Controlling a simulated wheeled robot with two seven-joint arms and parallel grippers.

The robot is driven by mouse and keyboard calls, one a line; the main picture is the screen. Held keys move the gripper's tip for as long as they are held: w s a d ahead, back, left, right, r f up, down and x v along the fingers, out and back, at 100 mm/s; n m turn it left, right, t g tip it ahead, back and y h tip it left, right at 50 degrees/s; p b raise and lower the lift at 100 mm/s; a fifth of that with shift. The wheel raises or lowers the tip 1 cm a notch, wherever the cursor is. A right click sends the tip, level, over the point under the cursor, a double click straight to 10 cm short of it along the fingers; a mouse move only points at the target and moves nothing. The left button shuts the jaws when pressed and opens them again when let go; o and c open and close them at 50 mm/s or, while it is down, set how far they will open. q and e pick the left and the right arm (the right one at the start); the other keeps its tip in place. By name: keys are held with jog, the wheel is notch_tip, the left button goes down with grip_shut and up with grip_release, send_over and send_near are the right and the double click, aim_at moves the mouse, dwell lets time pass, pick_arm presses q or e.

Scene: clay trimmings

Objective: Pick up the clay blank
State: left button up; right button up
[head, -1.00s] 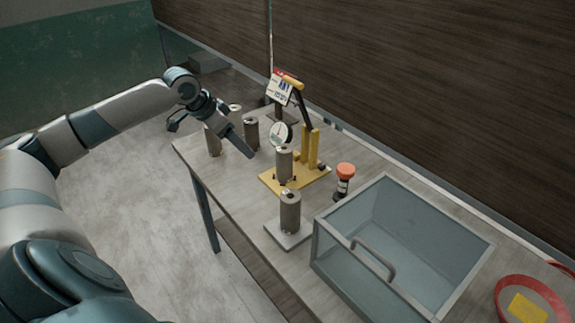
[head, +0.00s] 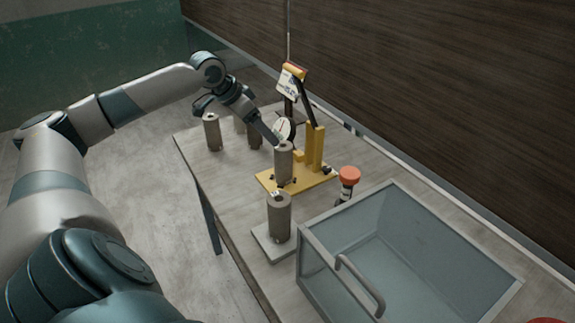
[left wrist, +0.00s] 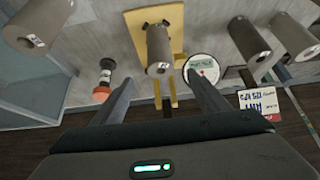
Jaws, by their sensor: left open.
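Several grey cylinders that look like clay blanks stand upright on the table. One cylinder (head: 283,164) stands on the yellow fixture (head: 318,180); the left wrist view shows it (left wrist: 159,45) ahead, between the lines of my fingers. Another cylinder (head: 279,216) stands on a pale square plate (head: 268,245) nearer the front. More stand at the far left end, one of them (head: 212,133) clear of my arm and others partly behind my gripper. My left gripper (head: 275,138) is open and empty, above and just behind the fixture's cylinder; its fingers show in the left wrist view (left wrist: 160,82). My right gripper is not in view.
An orange-capped bottle (head: 349,177) and a clear open bin (head: 410,235) stand to the right. Bare table (head: 225,180) lies at the front left.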

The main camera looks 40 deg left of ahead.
aim_at(279, 147)
pick_arm(q)
jog(key=p+x, duration=0.4)
jog(key=x, duration=0.7)
jog(key=shift+w+d+f, duration=0.1)
jog(key=shift+f, duration=0.1)
jog(key=shift+w+f, duration=0.15)
jog(key=shift+f, duration=0.2)
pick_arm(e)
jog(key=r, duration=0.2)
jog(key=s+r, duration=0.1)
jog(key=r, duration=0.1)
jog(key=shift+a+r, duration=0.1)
